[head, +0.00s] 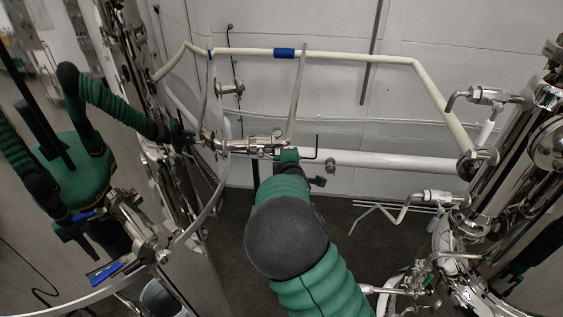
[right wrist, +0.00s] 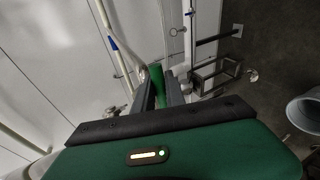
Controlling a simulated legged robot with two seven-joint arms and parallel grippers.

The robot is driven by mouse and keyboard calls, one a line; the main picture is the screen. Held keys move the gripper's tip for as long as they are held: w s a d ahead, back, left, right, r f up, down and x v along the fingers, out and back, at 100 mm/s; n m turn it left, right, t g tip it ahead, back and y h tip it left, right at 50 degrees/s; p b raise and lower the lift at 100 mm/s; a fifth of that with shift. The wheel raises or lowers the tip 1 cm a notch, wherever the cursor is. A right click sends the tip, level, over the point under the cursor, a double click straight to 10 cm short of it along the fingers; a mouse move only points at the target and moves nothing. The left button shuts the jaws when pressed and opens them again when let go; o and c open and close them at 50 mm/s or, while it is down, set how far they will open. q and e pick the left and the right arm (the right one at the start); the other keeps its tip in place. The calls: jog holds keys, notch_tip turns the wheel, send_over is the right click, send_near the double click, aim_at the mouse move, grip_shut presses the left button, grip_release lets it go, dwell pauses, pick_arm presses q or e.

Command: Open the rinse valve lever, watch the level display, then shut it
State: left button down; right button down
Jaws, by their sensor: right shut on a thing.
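My right gripper (head: 289,157) is at the end of the green-sleeved arm, beside the steel valve (head: 255,144) in the middle of the head view. In the right wrist view its dark jaws (right wrist: 159,92) are closed on a short green grip (right wrist: 157,76), apparently the handle of the rinse valve lever. My own arm and gripper partly hide this grip in the head view. I cannot tell how far the lever is turned. I make out no readable level display. My left gripper is not directly in view; a green robot shape shows mirrored in the shiny tank at left.
A polished tank (head: 215,262) stands at left with a blue-handled valve (head: 104,272) on it. Another steel vessel (head: 505,165) with pipework stands at right. A pale pipe with a blue band (head: 285,53) crosses above the valve.

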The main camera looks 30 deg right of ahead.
jog(key=shift+w+a+r, duration=0.1)
jog(key=shift+a+r, duration=0.05)
jog(key=shift+a, duration=0.05)
pick_arm(q)
jog(key=shift+a, duration=0.3)
pick_arm(e)
jog(key=c, duration=1.7)
grip_release()
jog(key=shift+o, duration=1.3)
pick_arm(q)
jog(key=shift+w+a, duration=0.1)
pick_arm(e)
jog(key=shift+o, duration=0.3)
pick_arm(q)
jog(key=shift+f, duration=0.1)
pick_arm(e)
jog(key=shift+a, duration=0.15)
